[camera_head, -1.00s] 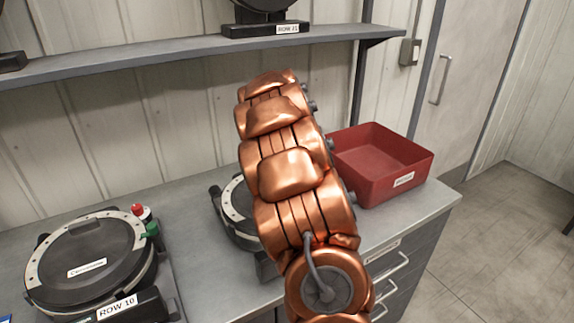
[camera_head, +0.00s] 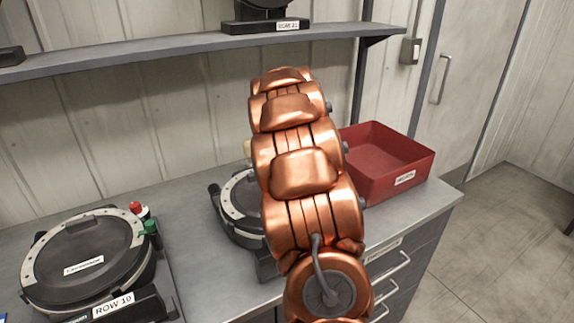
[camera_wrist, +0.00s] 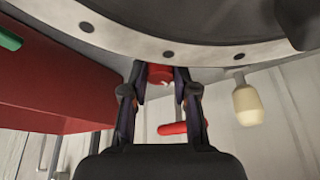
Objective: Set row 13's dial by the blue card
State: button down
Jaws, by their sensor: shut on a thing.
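A round seed meter (camera_head: 230,205) with a pale ring and dark centre stands on the counter, partly hidden behind my copper arm. Its row label is hidden. In the wrist view the meter's pale rim (camera_wrist: 205,52) curves across the top. My gripper (camera_wrist: 159,80) is at this rim, its fingers closed around a small red knob (camera_wrist: 160,73). A red handle (camera_wrist: 183,127) shows beyond the fingers, and a cream knob (camera_wrist: 247,103) hangs to their right. I cannot make out a blue card.
A red bin (camera_head: 388,160) stands right of the meter, and shows close on the left in the wrist view. A ROW 10 meter (camera_head: 88,260) with red and green knobs sits at left. A shelf (camera_head: 170,52) runs above. Bare counter lies between the meters.

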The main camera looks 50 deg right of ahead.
jog(key=c, duration=0.9)
grip_release()
jog(key=shift+r, duration=0.15)
jog(key=v, duration=1.1)
jog(key=shift+r, duration=0.35)
jog(key=shift+a, duration=0.1)
